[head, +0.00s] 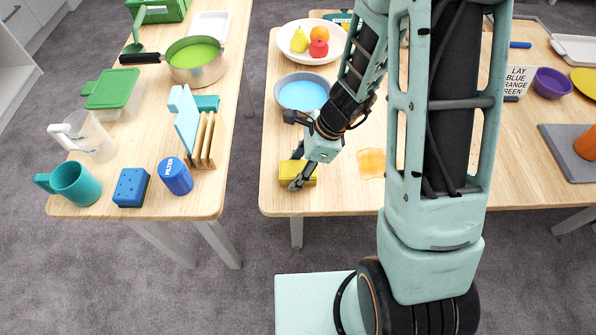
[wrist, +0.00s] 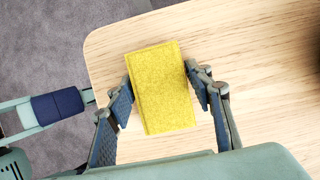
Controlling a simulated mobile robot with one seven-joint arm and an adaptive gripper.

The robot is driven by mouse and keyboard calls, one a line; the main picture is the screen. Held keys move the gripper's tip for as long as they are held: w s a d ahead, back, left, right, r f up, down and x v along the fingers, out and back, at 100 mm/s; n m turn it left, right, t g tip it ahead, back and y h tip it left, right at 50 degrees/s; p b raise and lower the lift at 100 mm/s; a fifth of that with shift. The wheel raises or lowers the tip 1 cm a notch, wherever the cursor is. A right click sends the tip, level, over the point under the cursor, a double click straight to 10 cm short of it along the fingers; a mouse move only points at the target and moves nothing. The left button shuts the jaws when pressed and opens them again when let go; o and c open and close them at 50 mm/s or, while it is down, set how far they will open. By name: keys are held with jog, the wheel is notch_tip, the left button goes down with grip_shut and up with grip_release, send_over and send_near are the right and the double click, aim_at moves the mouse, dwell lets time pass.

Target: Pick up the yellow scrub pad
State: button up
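The yellow scrub pad (wrist: 162,88) lies flat on the wooden table near its corner. In the head view the pad (head: 308,172) is at the front left of the right-hand table, partly covered by my gripper. My gripper (wrist: 158,88) is open, with one finger on each side of the pad in the wrist view. Small gaps show between the fingers and the pad's sides near the fingertips. In the head view my gripper (head: 297,171) points down at the pad. Whether the fingertips touch the tabletop is hard to tell.
A blue-filled bowl (head: 302,95) and a fruit plate (head: 291,54) stand behind the pad. An amber sponge-like block (head: 371,163) lies to its right. The table's front edge is close to the pad.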

aim_at(291, 169)
jog(key=c, duration=0.6)
jog(key=shift+r, duration=0.1)
jog(key=shift+r+p, duration=0.45)
jog(key=shift+r, duration=0.1)
notch_tip(291, 169, up, 3)
jog(key=shift+d+r+p, duration=0.1)
jog(key=shift+d+p, duration=0.05)
jog(key=shift+p, duration=0.4)
jog(key=s+d+r, duration=0.2)
jog(key=r, duration=0.1)
jog(key=s+d+r+p, duration=0.1)
jog(key=r, duration=0.1)
jog(key=shift+d, duration=0.2)
jog(key=s+d+r, duration=0.1)
jog(key=s+d, duration=0.1)
jog(key=s+d+r, duration=0.1)
jog(key=s+d, duration=0.1)
jog(key=s+d+r, duration=0.2)
jog(key=d, duration=0.1)
jog(key=shift+p, duration=0.35)
